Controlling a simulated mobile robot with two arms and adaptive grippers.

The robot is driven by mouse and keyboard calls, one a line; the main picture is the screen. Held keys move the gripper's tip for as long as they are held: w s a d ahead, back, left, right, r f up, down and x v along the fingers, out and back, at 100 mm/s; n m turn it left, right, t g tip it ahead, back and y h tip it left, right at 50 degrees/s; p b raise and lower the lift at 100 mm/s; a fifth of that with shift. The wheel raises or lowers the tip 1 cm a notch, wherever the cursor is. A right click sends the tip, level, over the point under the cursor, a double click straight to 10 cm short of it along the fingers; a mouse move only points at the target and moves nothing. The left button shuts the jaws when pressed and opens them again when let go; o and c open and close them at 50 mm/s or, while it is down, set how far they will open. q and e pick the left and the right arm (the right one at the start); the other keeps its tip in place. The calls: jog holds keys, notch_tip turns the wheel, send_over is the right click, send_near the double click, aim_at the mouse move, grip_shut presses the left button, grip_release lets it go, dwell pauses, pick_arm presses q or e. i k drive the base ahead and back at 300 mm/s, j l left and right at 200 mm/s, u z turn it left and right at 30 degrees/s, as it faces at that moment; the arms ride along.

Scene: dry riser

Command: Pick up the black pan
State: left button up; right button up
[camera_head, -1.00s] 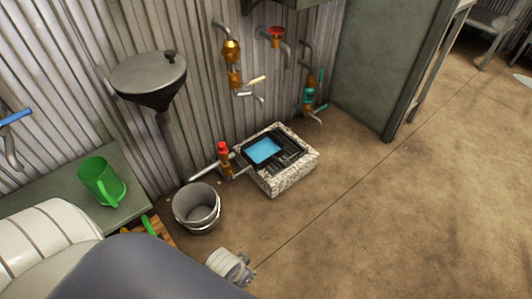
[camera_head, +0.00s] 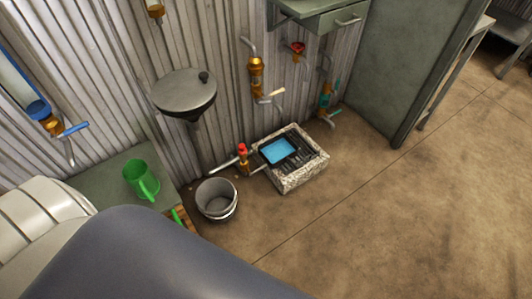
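I see no clear black pan in the head view. A black slotted tray (camera_head: 299,151) with a light blue panel sits in a speckled stone block (camera_head: 300,179) on the floor near the wall; I cannot tell if it is a pan. Neither of my grippers is in view. A large dark grey rounded part, likely mine, fills the lower left and hides the floor behind it.
A grey bucket (camera_head: 217,199) stands left of the stone block. A round basin (camera_head: 186,90) and several taps line the corrugated wall. The brown floor (camera_head: 420,220) on the right is clear.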

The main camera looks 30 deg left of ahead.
aim_at(276, 152)
jog(key=i+l+u, duration=0.1)
jog(key=u, duration=0.35)
jog(key=i+l+u, duration=0.15)
jog(key=u, duration=0.3)
jog(key=i+l+u, duration=0.15)
jog(key=u, duration=0.25)
jog(key=i+l+u, duration=0.1)
jog(key=l+u, duration=0.15)
jog(key=u, duration=0.2)
